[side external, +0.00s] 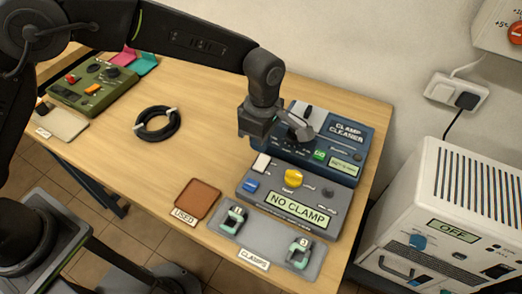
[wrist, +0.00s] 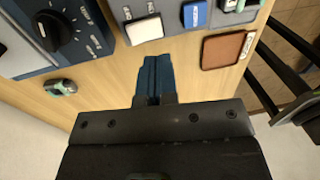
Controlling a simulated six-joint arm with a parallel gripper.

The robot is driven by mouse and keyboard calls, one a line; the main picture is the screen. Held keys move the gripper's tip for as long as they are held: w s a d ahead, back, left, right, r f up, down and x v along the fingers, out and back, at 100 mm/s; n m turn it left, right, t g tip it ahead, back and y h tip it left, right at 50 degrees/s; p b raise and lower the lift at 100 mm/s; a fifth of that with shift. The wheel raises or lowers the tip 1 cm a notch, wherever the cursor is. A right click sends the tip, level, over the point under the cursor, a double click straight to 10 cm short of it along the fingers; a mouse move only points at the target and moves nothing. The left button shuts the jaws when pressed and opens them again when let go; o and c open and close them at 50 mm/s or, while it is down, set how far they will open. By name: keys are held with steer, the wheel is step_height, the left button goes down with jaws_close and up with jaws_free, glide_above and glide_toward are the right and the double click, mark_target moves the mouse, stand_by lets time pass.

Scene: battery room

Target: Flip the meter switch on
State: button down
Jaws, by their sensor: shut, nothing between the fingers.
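A grey device (side external: 245,196), which looks like the meter, stands on the wooden table with a lit display (side external: 300,209) reading "NO CLAMP". It has a yellow knob (side external: 293,178), a blue button (side external: 250,185) and a white rocker-like part (side external: 261,162). The white part (wrist: 144,28) and blue button (wrist: 196,14) also show in the wrist view. I cannot read their labels or positions. My gripper (wrist: 155,64) is shut and empty, with blue fingers over bare wood beside the grey device. Its fingertips are hard to make out in the side view.
A blue clamp cleaner (side external: 348,148) stands behind the grey device. A brown "USED" pad (side external: 197,198) and a grey tray (side external: 264,243) with two green clamps lie in front. A black cable coil (side external: 157,124) lies left. A white box (side external: 440,185) reads "OFF".

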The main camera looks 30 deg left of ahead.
step_height(320, 180, up, 8)
steer(key=s, duration=0.1)
steer(key=shift+f, duration=0.15)
stand_by(0.4)
steer(key=s+a+r+m+t, duration=0.2)
steer(key=s+a+r+m, duration=0.15)
steer(key=a+r, duration=0.3)
steer(key=s+a+r+m+t, duration=0.1)
steer(key=s+a+r+m, duration=0.2)
steer(key=a+r+m, duration=0.35)
steer(key=s+a+f+m+t, duration=0.2)
steer(key=s+a+m+t, duration=0.2)
steer(key=s+a+m, duration=0.4)
steer(key=s+a, duration=0.3)
steer(key=s, duration=0.2)
steer(key=shift+s+a, duration=0.15)
steer(key=shift+a, duration=0.1)
